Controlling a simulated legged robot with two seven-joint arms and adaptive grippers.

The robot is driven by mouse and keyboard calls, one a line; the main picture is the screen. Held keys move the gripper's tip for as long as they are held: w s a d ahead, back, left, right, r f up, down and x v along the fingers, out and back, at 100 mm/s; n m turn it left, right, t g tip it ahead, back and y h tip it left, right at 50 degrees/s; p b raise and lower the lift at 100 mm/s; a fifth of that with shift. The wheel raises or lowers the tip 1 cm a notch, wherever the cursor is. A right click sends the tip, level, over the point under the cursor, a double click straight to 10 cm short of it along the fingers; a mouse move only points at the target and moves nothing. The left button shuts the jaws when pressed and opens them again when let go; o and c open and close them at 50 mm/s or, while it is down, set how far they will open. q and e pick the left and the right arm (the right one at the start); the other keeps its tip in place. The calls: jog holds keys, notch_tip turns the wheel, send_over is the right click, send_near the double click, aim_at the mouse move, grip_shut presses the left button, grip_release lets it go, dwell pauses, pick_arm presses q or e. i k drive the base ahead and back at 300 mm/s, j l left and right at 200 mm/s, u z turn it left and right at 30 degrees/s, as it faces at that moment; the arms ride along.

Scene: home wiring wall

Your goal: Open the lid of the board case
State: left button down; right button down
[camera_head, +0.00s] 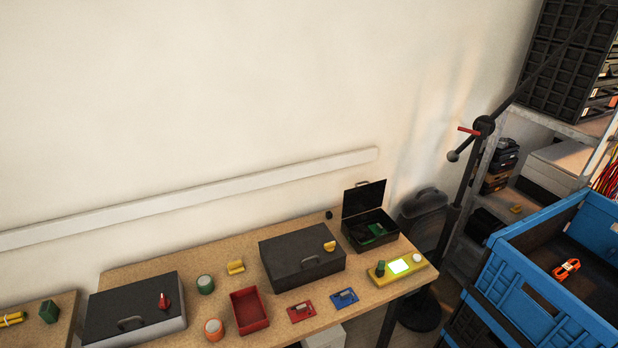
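Three dark cases stand on the wooden workbench. A small black case (385,243) at the far right end has its lid (363,199) standing up, with a green item (374,230) inside that looks like a circuit board. A larger dark case (290,248) in the middle is shut, with a handle on its front and a yellow object (330,246) on its lid. A third case (118,301) at the left is shut, with a red object (163,301) on its lid. I cannot tell which is the board case by any label. Neither of my grippers shows.
The workbench (215,250) also holds a red tray (249,317), tape-like rolls (205,284), red and blue small boards, and a yellow device (402,271) with a lit screen. A black stand (448,215) and blue crate (520,290) are at right.

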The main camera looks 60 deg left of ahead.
aim_at(357, 200)
jog(key=j+u, duration=0.1)
jog(key=u, duration=0.35)
jog(key=i+u, duration=0.1)
jog(key=u, duration=0.8)
jog(key=i+u, duration=0.1)
jog(key=u, duration=0.3)
jog(key=i+u, duration=0.1)
jog(key=u, duration=0.35)
